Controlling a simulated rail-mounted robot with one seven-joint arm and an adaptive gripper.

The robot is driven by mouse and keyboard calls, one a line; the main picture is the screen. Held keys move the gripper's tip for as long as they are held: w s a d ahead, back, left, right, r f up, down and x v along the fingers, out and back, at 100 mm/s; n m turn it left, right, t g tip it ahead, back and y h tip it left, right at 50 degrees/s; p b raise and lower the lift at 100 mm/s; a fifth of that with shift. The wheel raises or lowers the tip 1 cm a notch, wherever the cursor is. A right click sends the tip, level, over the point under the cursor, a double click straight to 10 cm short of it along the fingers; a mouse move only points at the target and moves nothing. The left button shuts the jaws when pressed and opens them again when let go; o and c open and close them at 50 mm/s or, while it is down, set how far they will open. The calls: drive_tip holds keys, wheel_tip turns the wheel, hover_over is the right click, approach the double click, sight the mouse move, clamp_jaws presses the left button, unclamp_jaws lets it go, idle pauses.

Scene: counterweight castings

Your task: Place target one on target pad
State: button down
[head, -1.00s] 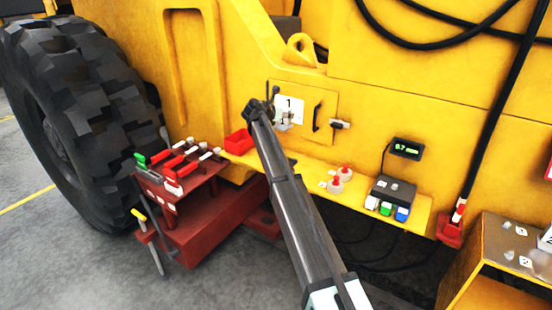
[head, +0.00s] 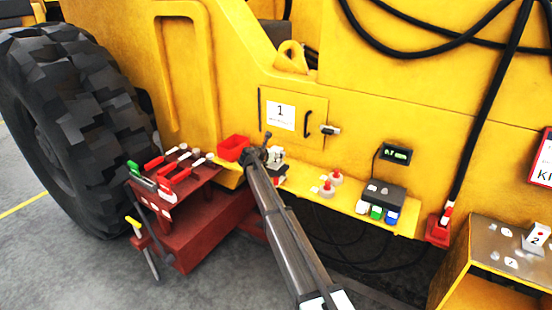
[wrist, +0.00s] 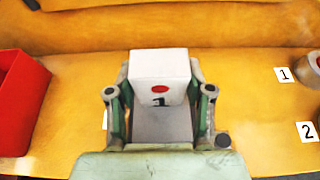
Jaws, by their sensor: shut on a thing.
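Target one is a pale block with a red dot and a "1" (wrist: 160,65). My gripper (wrist: 160,110) is shut on it, one finger on each side. In the head view the block (head: 276,153) shows at the tip of my arm, over the yellow ledge (head: 348,203) near the red bin. Whether it touches the ledge or hangs just above it, I cannot tell. I cannot make out the target pad for certain. A small pale patch on the ledge (wrist: 104,121) shows left of my gripper in the wrist view; the area under the block is hidden.
The red bin (wrist: 22,100) stands close on the left. The yellow machine wall (head: 400,110) rises behind. A block marked 2 (head: 537,237) is at far right.

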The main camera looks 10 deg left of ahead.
drive_tip(key=shift+f, duration=1.25)
drive_tip(key=shift+f, duration=0.2)
drive_tip(key=shift+c, duration=2.2)
unclamp_jaws()
drive_tip(key=shift+r, duration=0.2)
drive_tip(key=shift+s+a, duration=0.1)
drive_tip(key=shift+s, duration=0.2)
drive_tip(key=b+v, duration=0.2)
drive_tip(key=v, duration=0.9)
drive_tip(key=shift+r+b, duration=0.25)
drive_tip(key=shift+b, duration=0.05)
drive_tip(key=shift+s, duration=0.1)
